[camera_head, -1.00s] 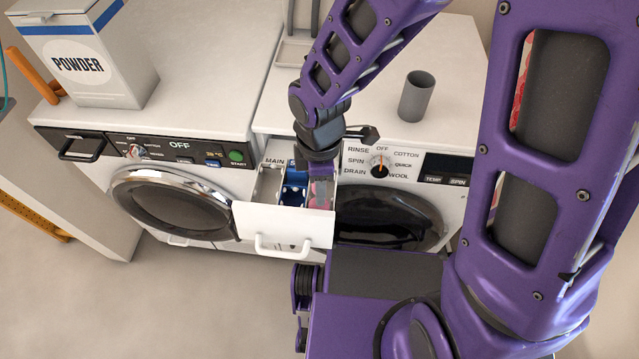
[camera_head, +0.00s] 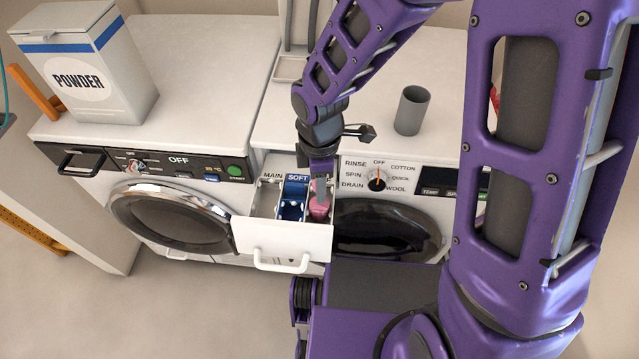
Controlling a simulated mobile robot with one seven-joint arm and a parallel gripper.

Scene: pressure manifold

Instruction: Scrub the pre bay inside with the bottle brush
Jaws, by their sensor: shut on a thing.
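The pulled-out detergent drawer (camera_head: 252,236) has a white front with a handle and separate bays. The left bay (camera_head: 266,199) is under the MAIN label. The middle bay (camera_head: 293,204) has a blue insert marked SOFT. The right bay's label is hidden behind my gripper. My gripper (camera_head: 321,188) points down over this right bay, shut on a pink thing (camera_head: 320,207), apparently the bottle brush head. The pink part sits in the right bay. The rest of the brush and the bay floor are hidden, so I cannot tell whether it touches the walls.
A grey cup (camera_head: 412,110) stands on the right machine's top. A white powder box (camera_head: 82,62) stands on the left machine. A dial (camera_head: 377,179) is close to the right of the drawer. A shallow tray (camera_head: 290,68) lies at the back. My arm covers the right side.

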